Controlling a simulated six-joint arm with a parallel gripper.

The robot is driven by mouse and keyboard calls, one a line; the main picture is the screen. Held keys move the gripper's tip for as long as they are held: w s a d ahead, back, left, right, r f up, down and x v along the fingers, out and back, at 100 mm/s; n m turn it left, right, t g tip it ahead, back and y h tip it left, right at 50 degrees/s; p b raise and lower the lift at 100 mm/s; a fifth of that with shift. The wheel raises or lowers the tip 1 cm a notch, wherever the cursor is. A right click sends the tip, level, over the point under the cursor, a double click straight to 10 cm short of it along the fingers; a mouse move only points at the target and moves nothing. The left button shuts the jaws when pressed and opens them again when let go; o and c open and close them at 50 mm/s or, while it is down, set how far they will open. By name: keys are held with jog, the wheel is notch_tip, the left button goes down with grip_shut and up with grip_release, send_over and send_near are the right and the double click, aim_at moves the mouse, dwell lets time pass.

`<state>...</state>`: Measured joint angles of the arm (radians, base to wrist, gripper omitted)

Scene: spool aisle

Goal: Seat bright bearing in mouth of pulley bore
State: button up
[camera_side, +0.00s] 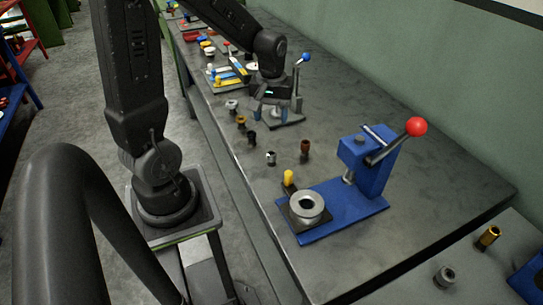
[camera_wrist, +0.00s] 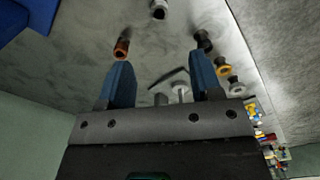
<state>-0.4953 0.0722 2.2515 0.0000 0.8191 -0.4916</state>
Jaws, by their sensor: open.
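A silver pulley (camera_side: 307,207) with a dark open bore sits on the blue press base. A bright silver bearing (camera_side: 270,157) stands on the bench left of the press; it also shows at the top edge of the wrist view (camera_wrist: 158,10). A paler silver-grey ring-like part (camera_side: 231,105) stands further back, also in the wrist view (camera_wrist: 236,88); I cannot tell for certain which is the task's bearing. My gripper (camera_side: 277,107) is open, with nothing between its fingers (camera_wrist: 160,75). It is over the bench, farther back than the bright silver bearing.
A brown part (camera_side: 305,147), a black part (camera_side: 251,138) and a brass part (camera_side: 241,121) stand nearby. The press (camera_side: 370,165) has a red-knobbed lever. A yellow peg (camera_side: 289,177) stands beside the pulley. Another fixture with a blue-knobbed lever (camera_side: 301,62) is near my gripper.

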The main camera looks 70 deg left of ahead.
aim_at(272, 153)
notch_tip(272, 153, down, 12)
jog(key=shift+d+f, duration=0.1)
jog(key=shift+f, duration=0.15)
dwell(0.4)
jog(key=shift+c, duration=0.4)
jog(key=c, duration=0.9)
